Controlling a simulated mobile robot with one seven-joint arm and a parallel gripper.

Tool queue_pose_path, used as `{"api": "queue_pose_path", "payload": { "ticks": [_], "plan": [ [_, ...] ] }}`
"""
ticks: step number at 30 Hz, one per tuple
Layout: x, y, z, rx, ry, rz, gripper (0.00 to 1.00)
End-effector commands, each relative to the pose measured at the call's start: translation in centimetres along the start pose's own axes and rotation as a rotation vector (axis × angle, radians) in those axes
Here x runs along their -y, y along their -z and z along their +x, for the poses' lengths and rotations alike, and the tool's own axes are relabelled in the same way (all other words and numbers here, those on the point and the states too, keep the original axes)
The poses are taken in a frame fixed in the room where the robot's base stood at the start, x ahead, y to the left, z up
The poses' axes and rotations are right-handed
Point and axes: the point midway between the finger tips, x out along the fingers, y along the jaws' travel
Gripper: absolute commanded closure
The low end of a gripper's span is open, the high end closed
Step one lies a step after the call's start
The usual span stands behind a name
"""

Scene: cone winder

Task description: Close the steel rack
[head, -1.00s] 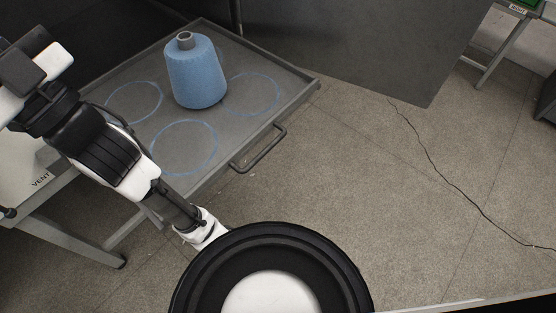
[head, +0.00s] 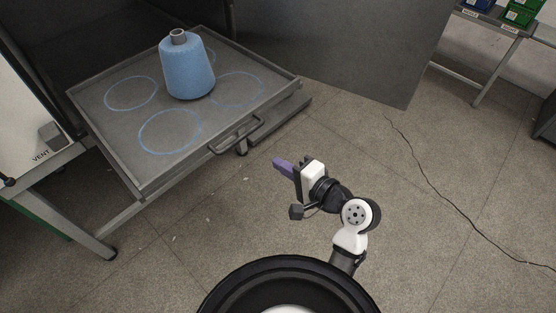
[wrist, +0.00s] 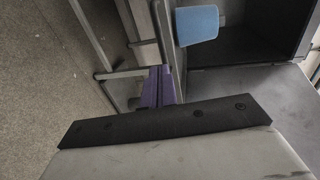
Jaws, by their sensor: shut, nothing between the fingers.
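The steel rack (head: 128,124) is a grey pull-out tray, slid out of the dark cabinet, with a bar handle (head: 236,135) on its front edge. A blue yarn cone (head: 187,68) stands upright on it, among several drawn blue circles. My gripper (head: 280,163), with purple fingers, is shut and empty. In the head view it appears just in front of and right of the handle, apart from it. The wrist view shows the purple fingers (wrist: 158,88) pointing toward the rack, and the cone (wrist: 197,25) beyond them. The exact gap to the handle is hard to tell.
A large dark panel (head: 330,45) stands behind and right of the rack. A thin black cable (head: 430,165) lies on the floor at right. A shelf with bins (head: 522,14) is at the far right. A white VENT panel (head: 30,120) is at left.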

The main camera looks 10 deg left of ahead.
Motion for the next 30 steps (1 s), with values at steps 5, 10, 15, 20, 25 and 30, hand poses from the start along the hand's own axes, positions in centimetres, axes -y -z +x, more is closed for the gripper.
{"api": "queue_pose_path", "payload": {
  "ticks": [5, 10, 15, 20, 25, 30],
  "plan": [
    [0.3, -0.1, 3.9, 0.006, 0.002, -0.003, 1.0],
    [0.3, -0.1, 7.5, 0.004, 0.001, -0.003, 1.0],
    [0.2, -0.1, 10.3, 0.002, 0.001, -0.004, 1.0],
    [0.2, 0.0, 11.8, 0.001, 0.001, -0.004, 1.0],
    [0.1, 0.0, 12.1, 0.0, 0.001, -0.004, 1.0],
    [0.1, 0.0, 12.1, -0.001, 0.001, -0.004, 1.0]
  ]
}}
